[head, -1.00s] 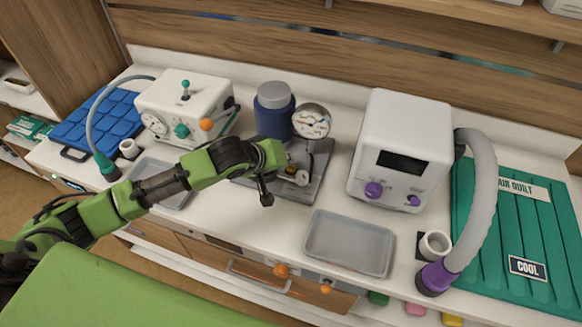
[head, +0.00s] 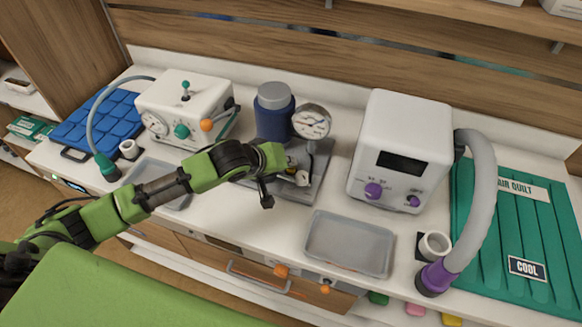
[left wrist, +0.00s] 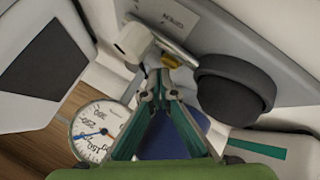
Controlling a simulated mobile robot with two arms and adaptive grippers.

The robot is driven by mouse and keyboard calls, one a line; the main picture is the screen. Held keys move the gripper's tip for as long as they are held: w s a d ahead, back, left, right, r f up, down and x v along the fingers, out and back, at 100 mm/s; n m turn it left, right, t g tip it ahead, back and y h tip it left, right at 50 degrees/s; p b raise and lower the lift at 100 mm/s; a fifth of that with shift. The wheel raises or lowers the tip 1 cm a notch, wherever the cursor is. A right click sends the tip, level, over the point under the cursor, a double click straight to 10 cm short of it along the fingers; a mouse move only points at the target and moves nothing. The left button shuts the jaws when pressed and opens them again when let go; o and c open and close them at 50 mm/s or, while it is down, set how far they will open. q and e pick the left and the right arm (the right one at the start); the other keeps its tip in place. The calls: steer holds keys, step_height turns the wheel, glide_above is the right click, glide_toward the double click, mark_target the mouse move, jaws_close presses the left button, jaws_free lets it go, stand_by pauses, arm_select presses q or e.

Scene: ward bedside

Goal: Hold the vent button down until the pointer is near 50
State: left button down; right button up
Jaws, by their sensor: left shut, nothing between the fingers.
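The pressure gauge (head: 311,122) stands on a post on a grey base plate (head: 312,190). In the left wrist view the round white dial (left wrist: 97,131) has a blue pointer; its exact reading is hard to tell. A small yellow part (left wrist: 169,61), perhaps the vent button, shows just beyond the fingertips, beside a white cylinder (left wrist: 134,42). My left gripper (left wrist: 160,90) is shut and empty, its tips close to these parts; contact is unclear. In the head view my left wrist covers part of the base plate. My right gripper is not in view.
A dark round bulb (left wrist: 236,88) sits close right of the fingers. A blue jar (head: 274,115) stands behind the base plate. A white box with purple knobs (head: 402,150) is to the right, a white gauge unit (head: 188,105) to the left. Grey trays (head: 349,243) lie in front.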

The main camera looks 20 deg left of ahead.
mark_target(289, 170)
arm_select(q)
steer(key=shift+f, duration=0.55)
stand_by(1.9)
steer(key=shift+r, duration=0.15)
steer(key=shift+r+p, duration=0.75)
steer(key=shift+p, duration=0.3)
steer(key=shift+r, duration=0.1)
step_height(289, 170, up, 5)
steer(key=p, duration=0.5)
steer(key=shift+p, duration=0.35)
